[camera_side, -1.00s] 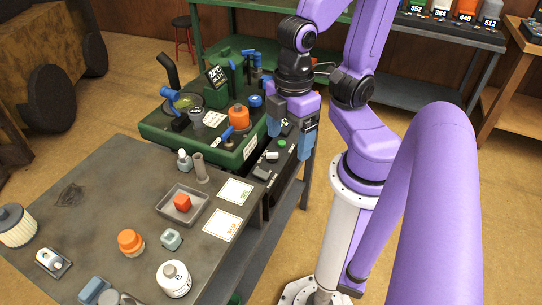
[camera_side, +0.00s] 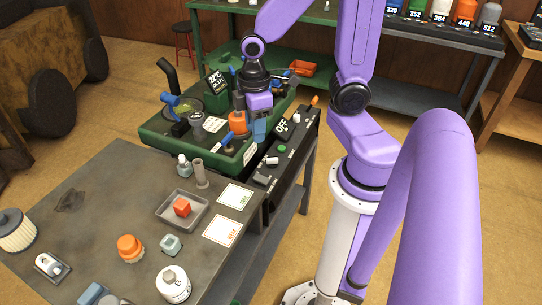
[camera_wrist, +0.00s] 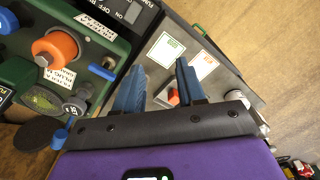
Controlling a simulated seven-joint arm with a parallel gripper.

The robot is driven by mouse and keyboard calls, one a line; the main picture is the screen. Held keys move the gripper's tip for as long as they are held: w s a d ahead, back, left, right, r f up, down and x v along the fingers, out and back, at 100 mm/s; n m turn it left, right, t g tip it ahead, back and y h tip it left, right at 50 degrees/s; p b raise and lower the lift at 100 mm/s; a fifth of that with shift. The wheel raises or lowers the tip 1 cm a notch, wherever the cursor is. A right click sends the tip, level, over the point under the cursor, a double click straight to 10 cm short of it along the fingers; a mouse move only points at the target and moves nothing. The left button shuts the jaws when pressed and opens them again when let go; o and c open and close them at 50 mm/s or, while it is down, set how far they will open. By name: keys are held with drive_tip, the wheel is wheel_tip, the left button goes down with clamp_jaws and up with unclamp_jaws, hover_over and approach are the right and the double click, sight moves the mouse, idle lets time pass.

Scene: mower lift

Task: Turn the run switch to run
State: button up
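My gripper (camera_side: 252,128) hangs over the right part of the green machine (camera_side: 160,139), close to its orange cap (camera_side: 238,121). In the wrist view my gripper (camera_wrist: 158,85) has two blue fingers standing apart with nothing held between them. A black control panel (camera_side: 272,190) runs along the machine's right side. Part of the panel also shows in the wrist view (camera_wrist: 125,14).
The grey table (camera_side: 95,190) in front holds a tray (camera_side: 165,212) with a red block (camera_side: 182,207), two cards, bottles and an orange-capped jar (camera_side: 130,248). An orange-tipped part (camera_side: 314,101) stands at the panel's far end.

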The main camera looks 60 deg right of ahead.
drive_tip(key=w+d+f+m, duration=0.2)
drive_tip(key=w+d+f, duration=0.1)
drive_tip(key=d, duration=0.4)
drive_tip(key=m, duration=0.1)
hover_over(272, 162)
wheel_tip(272, 162, down, 3)
drive_tip(key=shift+w+d+f, duration=0.1)
drive_tip(key=shift+w+f, duration=0.05)
drive_tip(key=shift+f, duration=4.15)
drive_tip(key=shift+w+d+f, duration=0.1)
drive_tip(key=shift+w+f, duration=0.05)
drive_tip(key=shift+f, duration=4.1)
clamp_jaws()
